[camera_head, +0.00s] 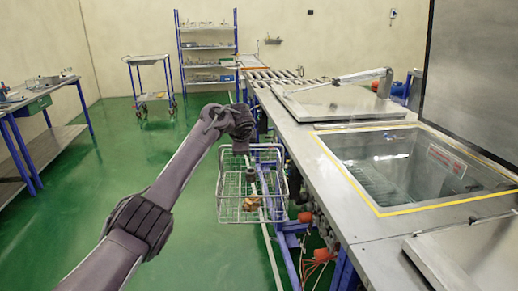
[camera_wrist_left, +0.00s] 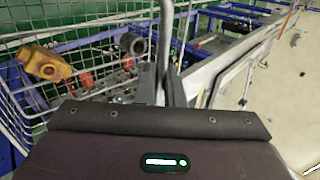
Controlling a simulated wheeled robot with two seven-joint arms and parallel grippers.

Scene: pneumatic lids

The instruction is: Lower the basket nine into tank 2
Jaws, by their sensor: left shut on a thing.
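My left gripper (camera_head: 240,146) is shut on the top of a wire basket (camera_head: 230,207), which hangs in the air over the aisle, left of the tank bench. Brass-coloured parts (camera_head: 252,203) lie in the basket. An open tank (camera_head: 400,165) with a yellow border sits in the bench to the right of the basket. I see no readable tank number. My right gripper is not in view.
A raised-arm lid (camera_head: 335,100) lies behind the open tank, and another metal lid (camera_head: 470,255) is in front. The bench edge (camera_head: 300,150) stands between basket and tank. A shelf rack (camera_head: 208,60), a cart (camera_head: 150,75) and a side table (camera_head: 40,135) stand farther left.

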